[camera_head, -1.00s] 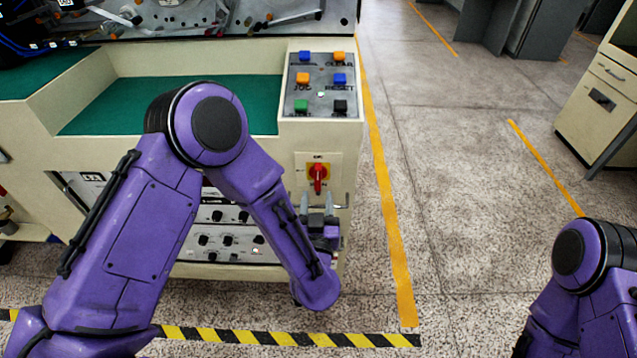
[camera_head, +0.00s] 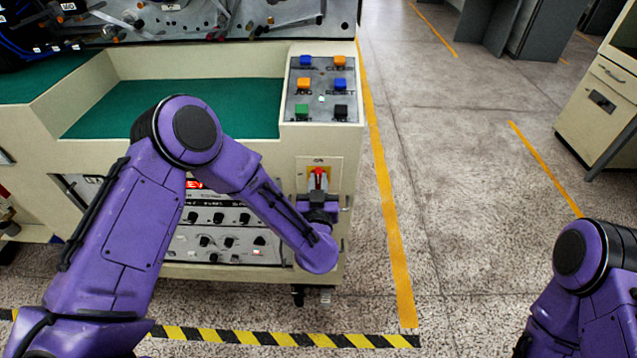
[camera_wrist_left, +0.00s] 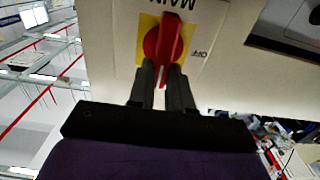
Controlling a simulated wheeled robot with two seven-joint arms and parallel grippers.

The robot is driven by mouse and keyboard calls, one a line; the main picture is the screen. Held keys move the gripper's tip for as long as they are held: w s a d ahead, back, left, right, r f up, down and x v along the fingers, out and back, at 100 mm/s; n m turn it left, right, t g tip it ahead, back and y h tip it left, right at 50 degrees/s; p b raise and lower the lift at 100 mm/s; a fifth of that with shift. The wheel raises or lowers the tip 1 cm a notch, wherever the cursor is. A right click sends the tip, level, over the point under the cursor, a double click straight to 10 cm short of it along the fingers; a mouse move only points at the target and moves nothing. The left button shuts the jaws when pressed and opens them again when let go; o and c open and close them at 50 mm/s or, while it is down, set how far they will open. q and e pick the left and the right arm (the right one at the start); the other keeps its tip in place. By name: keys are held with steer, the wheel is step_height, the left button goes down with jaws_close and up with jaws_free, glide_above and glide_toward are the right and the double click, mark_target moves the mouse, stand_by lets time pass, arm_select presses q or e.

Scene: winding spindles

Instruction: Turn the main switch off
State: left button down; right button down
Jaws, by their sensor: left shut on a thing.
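The main switch (camera_head: 319,176) is a red rotary handle on a yellow plate, on the front of the cream machine below the button panel. It also shows in the left wrist view (camera_wrist_left: 168,40), with "MAIN" and "OFF" printed around it. The handle stands in line with the fingers, and the OFF mark is off to one side. My left gripper (camera_head: 318,190) is at the switch, its two dark fingers on either side of the red handle, shut on it. The fingers show close up in the left wrist view (camera_wrist_left: 167,75). My right gripper is out of view.
A panel with several coloured buttons (camera_head: 321,87) lies above the switch. A panel of black knobs (camera_head: 222,238) is left of it, partly behind my left arm. The floor (camera_head: 460,220) right of the machine is clear. A cream cabinet (camera_head: 595,110) stands far right.

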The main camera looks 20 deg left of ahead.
arm_select(q)
steer(key=shift+n, duration=0.3)
steer(key=shift+s+a+f+n+b, duration=0.1)
steer(key=shift+a+f+n+b, duration=0.25)
steer(key=shift+n+b, duration=1.75)
steer(key=shift+s+a+f+n+b, duration=0.1)
steer(key=shift+a+f+n+b, duration=0.35)
steer(key=shift+n, duration=3.2)
steer(key=shift+s+a+f+n+b, duration=0.1)
steer(key=shift+f+n+b, duration=0.1)
steer(key=shift+n+b, duration=2)
steer(key=shift+n+p, duration=0.65)
steer(key=shift+n, duration=0.2)
steer(key=c, duration=1)
jaws_free()
steer(key=shift+c, duration=0.2)
steer(key=b+v, duration=0.1)
steer(key=v, duration=0.9)
steer(key=shift+s, duration=0.25)
